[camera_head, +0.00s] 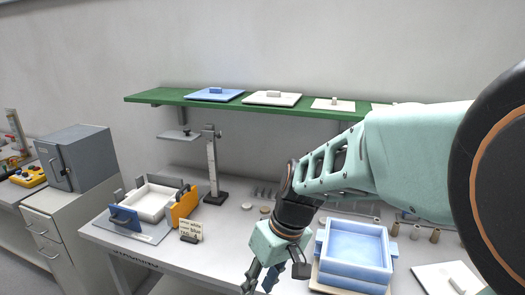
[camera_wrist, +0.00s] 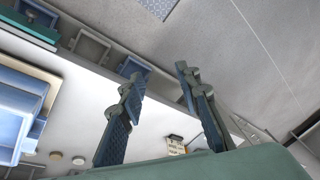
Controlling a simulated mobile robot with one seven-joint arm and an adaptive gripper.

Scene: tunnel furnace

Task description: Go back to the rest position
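My gripper (camera_head: 260,281) hangs low over the front part of the work table, at the end of my pale green arm, left of the blue tray. In the wrist view its two fingers (camera_wrist: 159,75) stand apart with nothing between them. In the head view the fingers are small and partly cut off by the lower edge. The blue square tray (camera_head: 355,245) sits on a board on the table, right of my gripper, apart from it. It also shows at the left edge of the wrist view (camera_wrist: 22,85).
A green shelf (camera_head: 180,97) with a blue lid (camera_head: 215,94) and white lids spans the back. A post stand (camera_head: 212,165), a white box (camera_head: 150,203) between blue and orange blocks, and a small sign (camera_head: 190,229) stand left. Pegs and small cylinders stand behind the gripper.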

